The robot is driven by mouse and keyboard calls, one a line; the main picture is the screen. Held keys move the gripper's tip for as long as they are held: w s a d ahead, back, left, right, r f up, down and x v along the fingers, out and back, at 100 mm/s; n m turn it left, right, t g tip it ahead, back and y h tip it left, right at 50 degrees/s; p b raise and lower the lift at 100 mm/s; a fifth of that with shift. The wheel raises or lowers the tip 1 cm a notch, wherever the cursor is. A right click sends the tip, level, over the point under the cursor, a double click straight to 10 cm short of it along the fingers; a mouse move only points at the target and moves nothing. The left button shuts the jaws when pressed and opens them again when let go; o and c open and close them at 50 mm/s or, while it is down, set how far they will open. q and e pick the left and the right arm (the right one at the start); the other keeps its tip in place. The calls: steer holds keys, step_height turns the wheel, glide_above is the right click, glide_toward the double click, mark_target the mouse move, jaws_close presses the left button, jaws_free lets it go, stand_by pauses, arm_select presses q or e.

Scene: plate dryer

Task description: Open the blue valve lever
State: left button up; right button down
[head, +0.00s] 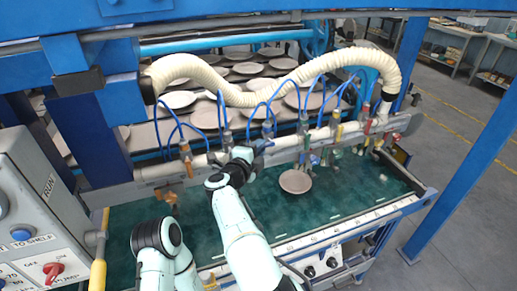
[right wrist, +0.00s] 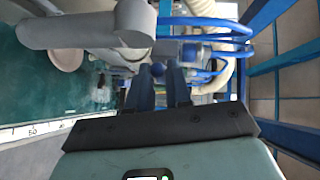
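A row of valves with coloured parts runs along the grey rail below the white hose. A valve with a blue part (head: 267,130) stands near the middle of the row. My right gripper (head: 262,150) is right at it, in front of the rail; contact cannot be told. A blue valve body (right wrist: 191,52) shows just beyond the fingers. My left arm shows at the lower left, but its gripper is not visible.
Orange (head: 186,150), yellow (head: 338,132) and red (head: 367,126) valve parts sit along the same rail. Blue tubes loop above. A plate (head: 295,181) lies on the green belt (head: 340,195). A control box (head: 38,215) stands at the left.

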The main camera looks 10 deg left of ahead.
arm_select(q)
steer(key=s+f+b, duration=0.4)
steer(key=s+f, duration=0.1)
steer(key=shift+s+f+g, duration=0.25)
steer(key=shift+s+g, duration=0.05)
steer(key=shift+g, duration=0.1)
arm_select(e)
steer(key=n+t, duration=0.1)
steer(key=f+n+t, duration=0.2)
steer(key=n+t, duration=0.1)
steer(key=shift+d+h, duration=0.3)
steer(key=shift+h, duration=0.1)
steer(key=c, duration=1.3)
jaws_free()
steer(key=shift+w, duration=0.1)
steer(key=shift+o, duration=1)
steer(key=shift+w+f, duration=0.1)
steer(key=shift+w, duration=0.05)
arm_select(q)
steer(key=shift+w, duration=0.1)
